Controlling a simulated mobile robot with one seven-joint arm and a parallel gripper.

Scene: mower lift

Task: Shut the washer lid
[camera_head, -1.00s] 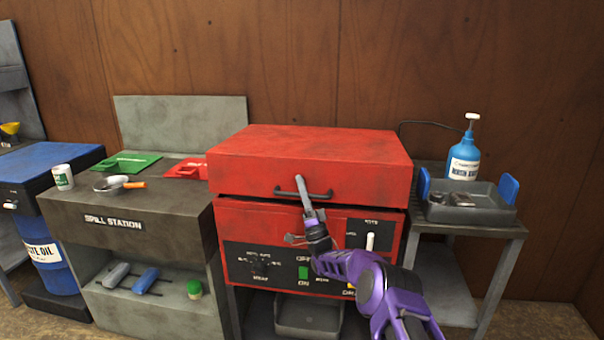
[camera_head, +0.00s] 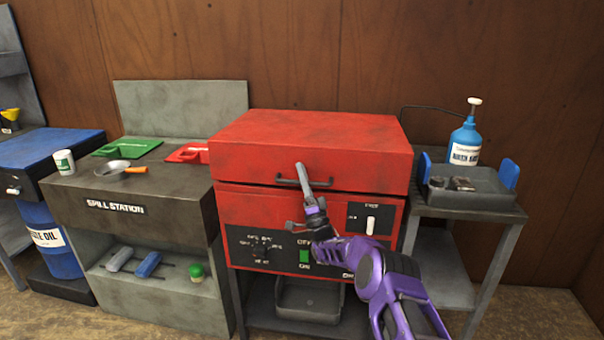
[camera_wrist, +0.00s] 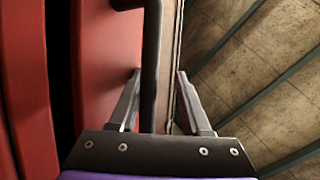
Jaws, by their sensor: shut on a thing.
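The washer is a red box with a red lid (camera_head: 312,140) that lies almost level over the red front body (camera_head: 255,209). A thin dark gap shows between lid and body, and it also shows in the wrist view. A dark bar handle (camera_head: 287,181) runs across the lid's front face. My gripper (camera_head: 301,172) is at the middle of this handle. In the wrist view the handle bar (camera_wrist: 151,65) runs between the two grey fingers of my gripper (camera_wrist: 159,74), which is shut on it. My fingers hide part of the handle in the head view.
A grey spill station (camera_head: 115,208) stands close on the left. A side table (camera_head: 470,209) on the right carries a grey tray (camera_head: 470,198) and a blue bottle (camera_head: 465,140). A control panel (camera_head: 285,252) with switches lies below my gripper. Open floor shows at the lower right.

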